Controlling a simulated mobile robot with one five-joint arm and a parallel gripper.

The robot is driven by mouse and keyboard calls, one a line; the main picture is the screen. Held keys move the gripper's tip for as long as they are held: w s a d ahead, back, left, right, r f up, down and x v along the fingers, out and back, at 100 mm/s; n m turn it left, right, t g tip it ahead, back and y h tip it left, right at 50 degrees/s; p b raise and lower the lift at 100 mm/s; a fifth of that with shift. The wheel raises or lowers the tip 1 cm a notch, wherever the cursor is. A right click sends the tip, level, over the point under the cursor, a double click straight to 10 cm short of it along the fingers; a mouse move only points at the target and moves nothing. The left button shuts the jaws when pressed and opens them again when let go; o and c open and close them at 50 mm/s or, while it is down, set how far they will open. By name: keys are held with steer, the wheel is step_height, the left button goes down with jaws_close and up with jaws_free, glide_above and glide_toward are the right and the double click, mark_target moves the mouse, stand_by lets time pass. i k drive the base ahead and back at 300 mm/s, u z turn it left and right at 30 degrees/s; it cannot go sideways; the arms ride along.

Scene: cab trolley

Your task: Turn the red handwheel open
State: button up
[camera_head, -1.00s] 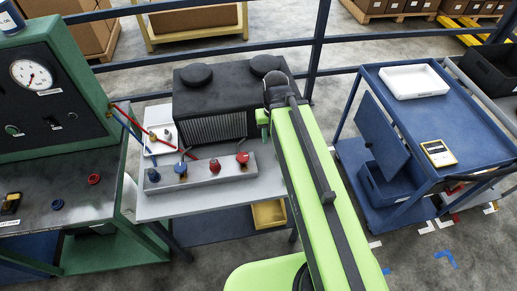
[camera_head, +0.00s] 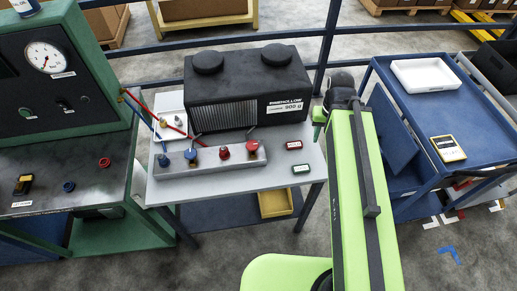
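A grey manifold block (camera_head: 210,170) lies on the grey trolley table. A red handwheel (camera_head: 252,147) sits at its right end, with a smaller red knob or cap (camera_head: 224,153) beside it. Blue fittings (camera_head: 190,156) are on its left half. Another small red ring (camera_head: 104,162) lies on the green bench; I cannot tell which red part the task means. My gripper (camera_head: 319,118) is at the far end of my green arm, right of the manifold and apart from it. Its fingers are mostly hidden, so its opening does not show.
A black box unit (camera_head: 245,95) stands behind the manifold. A white tray (camera_head: 171,125) with red and blue hoses is at its left. A blue cart (camera_head: 430,110) stands right, a green gauge bench (camera_head: 60,150) left.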

mark_target(251, 144)
steer(key=z, duration=0.05)
steer(key=k, duration=1.35)
steer(key=u, duration=0.45)
steer(key=i, duration=1)
steer(key=u, duration=0.1)
